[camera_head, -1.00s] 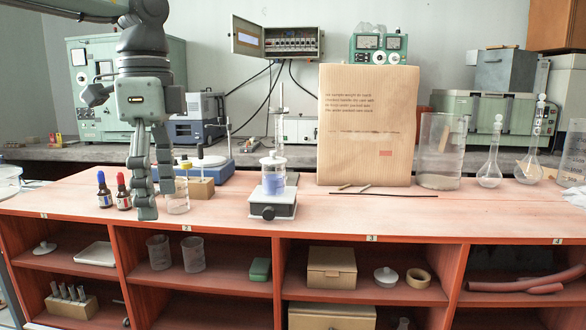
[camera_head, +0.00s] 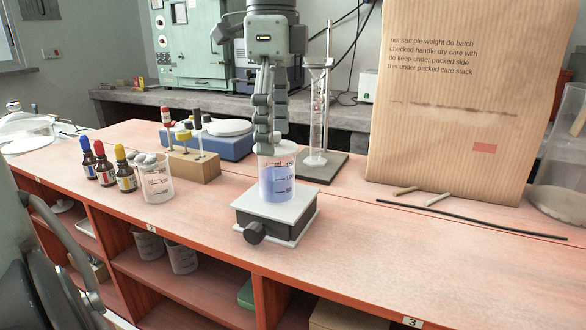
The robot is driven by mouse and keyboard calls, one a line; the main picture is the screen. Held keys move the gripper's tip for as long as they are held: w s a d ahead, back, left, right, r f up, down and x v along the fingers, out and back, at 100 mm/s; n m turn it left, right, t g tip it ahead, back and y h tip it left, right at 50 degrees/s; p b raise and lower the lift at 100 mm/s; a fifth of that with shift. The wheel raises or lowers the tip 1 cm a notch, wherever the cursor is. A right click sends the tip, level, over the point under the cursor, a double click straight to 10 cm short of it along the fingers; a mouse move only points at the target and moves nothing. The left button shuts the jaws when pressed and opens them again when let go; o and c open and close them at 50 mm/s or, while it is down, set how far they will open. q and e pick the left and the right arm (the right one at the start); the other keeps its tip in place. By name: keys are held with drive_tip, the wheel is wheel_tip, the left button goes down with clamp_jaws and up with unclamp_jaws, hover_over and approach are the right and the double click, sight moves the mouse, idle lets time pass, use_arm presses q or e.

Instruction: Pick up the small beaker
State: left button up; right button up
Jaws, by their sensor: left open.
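A small clear beaker with blue liquid and dark graduation marks (camera_head: 279,187) stands upright on a low white-topped stand with a dark knob (camera_head: 287,212). My left gripper (camera_head: 270,143) points straight down over it. The jaws are open, with the fingertips at the beaker's rim; I cannot tell whether they touch it. The fingers hide part of the rim. A second, clear beaker (camera_head: 155,184) stands on the bench to the left, holding no blue liquid.
Several dropper bottles (camera_head: 124,171) stand left of the clear beaker. A wooden block with vials (camera_head: 191,164) and a glass cylinder on a dark base (camera_head: 316,125) are behind. A large paper package (camera_head: 450,95) stands at the right, with a thin black rod (camera_head: 470,217) before it.

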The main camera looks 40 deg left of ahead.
sight(278, 173)
use_arm(q)
drive_tip(key=f, duration=0.7)
drive_tip(key=shift+s+d+p, duration=0.15)
drive_tip(key=shift+d+p, duration=0.2)
drive_tip(key=shift+d, duration=0.05)
use_arm(e)
drive_tip(key=shift+s+f, duration=0.2)
drive_tip(key=shift+f, duration=0.25)
drive_tip(key=shift+s+f, duration=0.2)
drive_tip(key=shift+f, duration=0.25)
use_arm(q)
drive_tip(key=shift+c, duration=0.5)
drive_tip(key=c, duration=1.2)
